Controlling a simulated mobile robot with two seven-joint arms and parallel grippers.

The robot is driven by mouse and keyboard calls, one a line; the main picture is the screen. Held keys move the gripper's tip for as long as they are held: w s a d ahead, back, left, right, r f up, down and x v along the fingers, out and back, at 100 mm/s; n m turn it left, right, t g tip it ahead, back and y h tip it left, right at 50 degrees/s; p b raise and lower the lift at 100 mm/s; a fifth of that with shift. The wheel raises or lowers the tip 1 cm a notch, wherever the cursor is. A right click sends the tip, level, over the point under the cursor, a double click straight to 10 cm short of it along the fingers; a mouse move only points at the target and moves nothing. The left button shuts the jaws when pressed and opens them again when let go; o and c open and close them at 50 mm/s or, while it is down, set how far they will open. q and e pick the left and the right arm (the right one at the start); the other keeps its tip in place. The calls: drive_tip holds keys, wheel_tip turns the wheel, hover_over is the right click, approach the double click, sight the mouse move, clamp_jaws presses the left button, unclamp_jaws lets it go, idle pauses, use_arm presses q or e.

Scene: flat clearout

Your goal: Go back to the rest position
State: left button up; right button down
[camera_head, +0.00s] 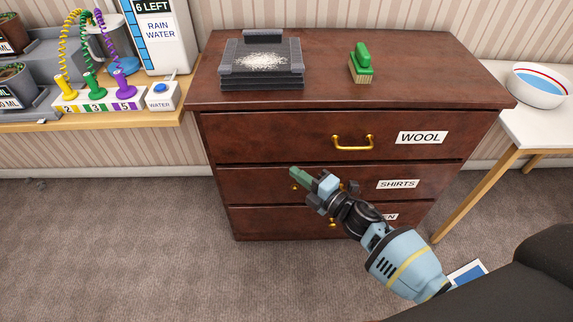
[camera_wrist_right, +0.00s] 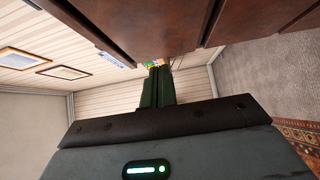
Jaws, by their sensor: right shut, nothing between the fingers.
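My right gripper (camera_head: 299,173) is in front of the dark brown dresser (camera_head: 350,97), at the height of the drawer labelled SHIRTS (camera_head: 398,184). Its green fingers are shut with nothing between them, and they also show in the right wrist view (camera_wrist_right: 158,86). The gripper and wrist hide part of the SHIRTS drawer and its handle. In the head view I cannot tell whether the fingertips touch the drawer front. My left gripper is not in view.
A grey slab with white grains (camera_head: 262,62) and a green-handled brush (camera_head: 361,62) lie on the dresser. At left, a shelf (camera_head: 150,116) holds coloured coiled hoses and a water tank. At right, a white table (camera_head: 545,120) bears a bowl (camera_head: 538,86).

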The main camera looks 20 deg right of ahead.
drive_tip(key=shift+v, duration=0.8)
